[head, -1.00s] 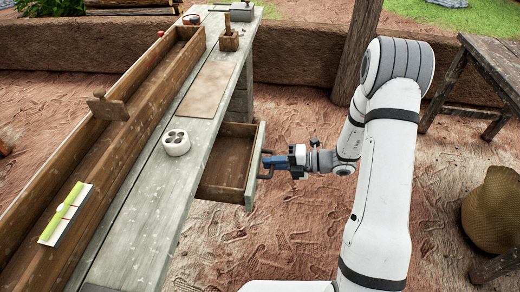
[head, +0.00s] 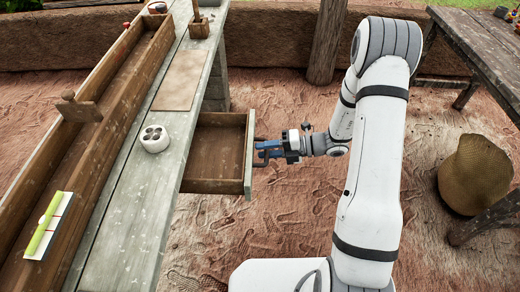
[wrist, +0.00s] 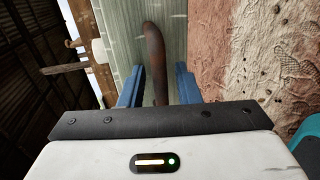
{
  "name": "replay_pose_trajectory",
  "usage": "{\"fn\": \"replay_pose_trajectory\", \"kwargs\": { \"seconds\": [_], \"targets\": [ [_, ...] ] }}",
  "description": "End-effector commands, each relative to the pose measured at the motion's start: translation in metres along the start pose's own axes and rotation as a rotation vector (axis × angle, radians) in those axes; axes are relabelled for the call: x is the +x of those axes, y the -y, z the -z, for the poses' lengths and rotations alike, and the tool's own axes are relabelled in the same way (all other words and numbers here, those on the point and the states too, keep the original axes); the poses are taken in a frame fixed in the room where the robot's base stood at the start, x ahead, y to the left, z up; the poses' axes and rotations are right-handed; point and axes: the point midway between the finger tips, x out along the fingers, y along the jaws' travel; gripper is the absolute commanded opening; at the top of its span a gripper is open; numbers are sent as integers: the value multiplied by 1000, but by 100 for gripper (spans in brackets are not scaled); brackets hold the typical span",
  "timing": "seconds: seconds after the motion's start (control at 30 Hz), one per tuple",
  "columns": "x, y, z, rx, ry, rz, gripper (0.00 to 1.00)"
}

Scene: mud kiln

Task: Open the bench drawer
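The bench drawer (head: 215,186) stands pulled out from the right side of the long grey-green bench (head: 125,205), its empty wooden inside showing. Its pale front panel (head: 249,155) faces my arm, with a dark handle (head: 259,139) on it. My gripper (head: 264,150), with blue fingers, is at the handle. In the wrist view the rust-brown handle (wrist: 154,58) lies between the spread fingertips of my gripper (wrist: 157,85), with a gap on each side. My gripper is open around the handle.
A white cup with holes (head: 154,139), a flat brown board (head: 181,82) and a wooden block (head: 199,28) sit on the bench. A long wooden trough (head: 72,150) runs beside it. Muddy ground is clear around the drawer.

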Motion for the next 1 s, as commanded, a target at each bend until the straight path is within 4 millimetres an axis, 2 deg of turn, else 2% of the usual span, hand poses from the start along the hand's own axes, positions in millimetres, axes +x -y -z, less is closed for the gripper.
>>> {"fn": "replay_pose_trajectory", "kwargs": {
  "seconds": [0.23,0.53,0.7,1.0],
  "targets": [
    [-6,0,0,1,0,0,30],
    [-56,-1,-1,0,4,0,30],
    [-73,0,-1,0,0,0,30],
    [-78,0,0,0,-2,0,30]
  ]
}}
